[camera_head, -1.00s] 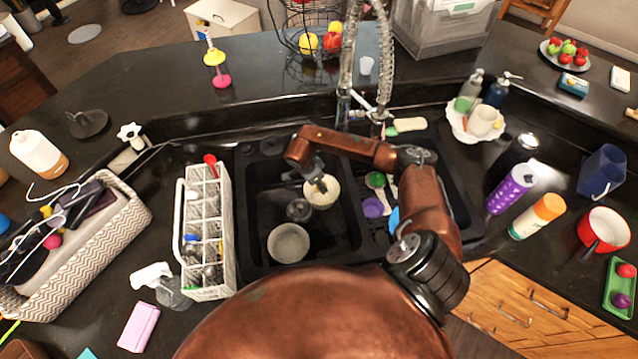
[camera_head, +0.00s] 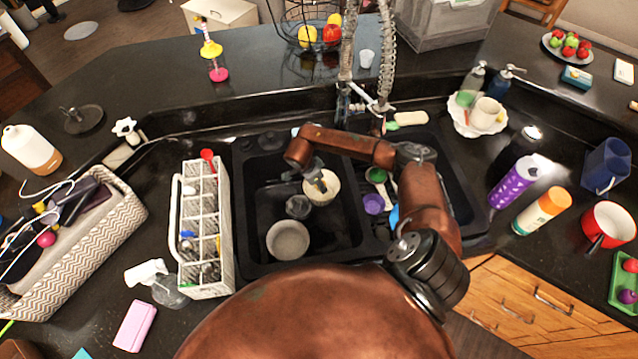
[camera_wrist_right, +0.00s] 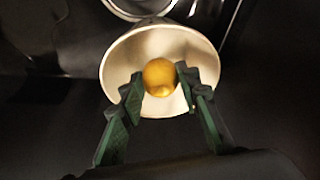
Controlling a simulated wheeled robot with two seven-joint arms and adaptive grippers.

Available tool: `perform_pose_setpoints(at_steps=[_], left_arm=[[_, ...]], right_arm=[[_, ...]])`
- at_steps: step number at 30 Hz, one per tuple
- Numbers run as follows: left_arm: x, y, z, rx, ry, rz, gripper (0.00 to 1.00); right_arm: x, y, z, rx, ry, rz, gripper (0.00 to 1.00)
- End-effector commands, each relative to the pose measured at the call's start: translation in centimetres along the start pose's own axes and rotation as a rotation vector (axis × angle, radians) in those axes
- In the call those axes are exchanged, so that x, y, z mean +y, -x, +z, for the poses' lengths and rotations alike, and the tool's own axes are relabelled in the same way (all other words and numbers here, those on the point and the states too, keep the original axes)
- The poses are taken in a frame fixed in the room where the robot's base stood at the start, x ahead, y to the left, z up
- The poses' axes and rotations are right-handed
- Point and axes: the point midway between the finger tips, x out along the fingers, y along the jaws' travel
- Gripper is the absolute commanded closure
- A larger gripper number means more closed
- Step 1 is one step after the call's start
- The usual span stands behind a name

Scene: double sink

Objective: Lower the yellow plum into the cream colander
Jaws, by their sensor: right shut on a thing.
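The yellow plum (camera_wrist_right: 160,77) is between the fingertips of my right gripper (camera_wrist_right: 158,88), which is shut on it. In the wrist view the plum shows against the inside of the cream colander (camera_wrist_right: 131,58). In the head view the colander (camera_head: 331,188) stands in the left sink basin, with my right gripper (camera_head: 317,180) pointing down at it from above. I cannot tell whether the plum touches the colander's floor. My left gripper is not in view.
A grey bowl (camera_head: 288,240) and a clear glass (camera_head: 298,207) are in the same basin. A white rack (camera_head: 205,230) stands along its left side. The tall spring faucet (camera_head: 345,80) rises behind. A purple cup (camera_head: 373,204) is in the right basin.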

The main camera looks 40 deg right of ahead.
Motion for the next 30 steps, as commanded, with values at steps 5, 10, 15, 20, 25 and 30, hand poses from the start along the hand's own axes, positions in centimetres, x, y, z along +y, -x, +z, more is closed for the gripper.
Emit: perform_pose_setpoints(at_steps=[5, 10, 15, 20, 25, 30], left_arm=[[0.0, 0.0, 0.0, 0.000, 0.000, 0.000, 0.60], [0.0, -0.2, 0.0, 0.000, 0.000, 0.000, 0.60], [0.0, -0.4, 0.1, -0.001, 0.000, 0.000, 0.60], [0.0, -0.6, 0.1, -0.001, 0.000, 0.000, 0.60], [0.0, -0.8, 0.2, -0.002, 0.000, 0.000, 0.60], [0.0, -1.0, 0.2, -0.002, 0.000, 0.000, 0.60]], right_arm=[[0.0, 0.0, 0.0, 0.000, 0.000, 0.000, 0.93], [0.0, -0.2, 0.1, 0.000, 0.000, 0.000, 0.93], [0.0, -0.5, 0.1, 0.000, 0.000, 0.000, 0.93], [0.0, -0.7, 0.2, 0.000, 0.000, 0.000, 0.93], [0.0, -0.9, 0.3, 0.000, 0.000, 0.000, 0.93], [0.0, -1.1, 0.3, 0.000, 0.000, 0.000, 0.93]])
